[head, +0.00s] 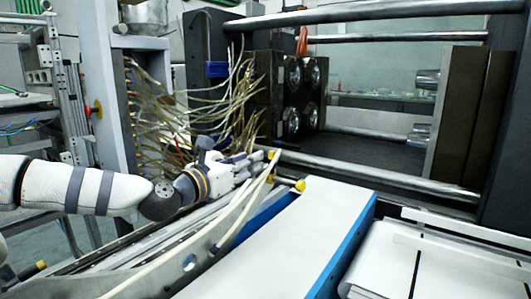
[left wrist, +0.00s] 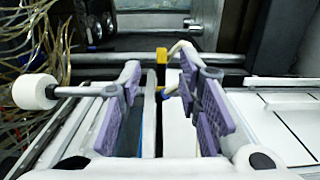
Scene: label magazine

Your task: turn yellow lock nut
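A yellow lock nut (head: 272,155) shows in the head view at the tips of my left gripper (head: 262,163), at the far end of a pale rail. In the left wrist view a yellow nut (left wrist: 162,55) appears between and just beyond the two purple-padded fingers of my left gripper (left wrist: 160,68). The fingers are apart, with a gap on both sides of the nut. I cannot tell whether either finger touches it. A second yellow knob (head: 300,186) sits a little right and nearer in the head view. My right gripper is not in view.
A bundle of pale hoses (head: 190,110) hangs behind my left arm. Metal bars (head: 380,178) and a dark machine block (head: 285,95) stand beyond. A white panel with a blue edge (head: 290,240) lies to the right of the rail.

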